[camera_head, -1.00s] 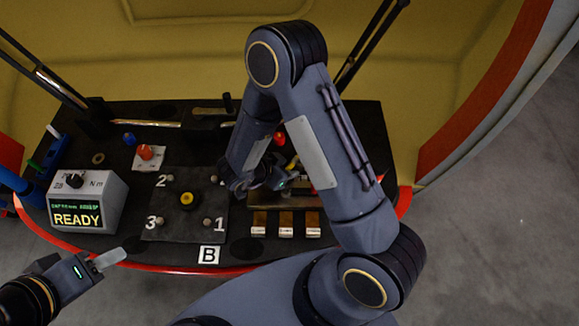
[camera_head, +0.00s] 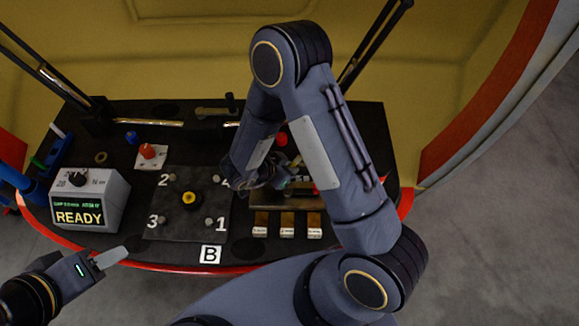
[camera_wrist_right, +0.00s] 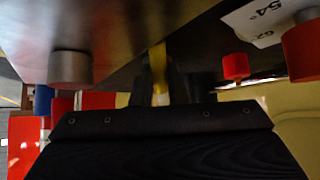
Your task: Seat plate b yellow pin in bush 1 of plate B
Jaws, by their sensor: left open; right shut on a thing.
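Plate B (camera_head: 165,232) lies flat and dark on the bench in the head view, with a yellow-and-black knob (camera_head: 190,198) at its centre. Bush 1 (camera_head: 210,221) is the small grey round at its front right corner, by the numeral 1. My right gripper (camera_head: 282,178) is to the right of the plate, beside the rack and partly hidden by its arm. In the right wrist view it is shut on the yellow pin (camera_wrist_right: 159,76); the pin's far end is unclear. My left gripper (camera_head: 116,257) is open and empty at the front left.
A READY display box (camera_head: 88,203) stands left of the plate. A dark rack (camera_head: 285,202) with several labelled blocks (camera_head: 287,226) lies to the right. A red knob (camera_head: 148,151) on a white card sits behind the plate. The wrist view shows a grey cylinder (camera_wrist_right: 70,68) and red knobs (camera_wrist_right: 235,66) nearby.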

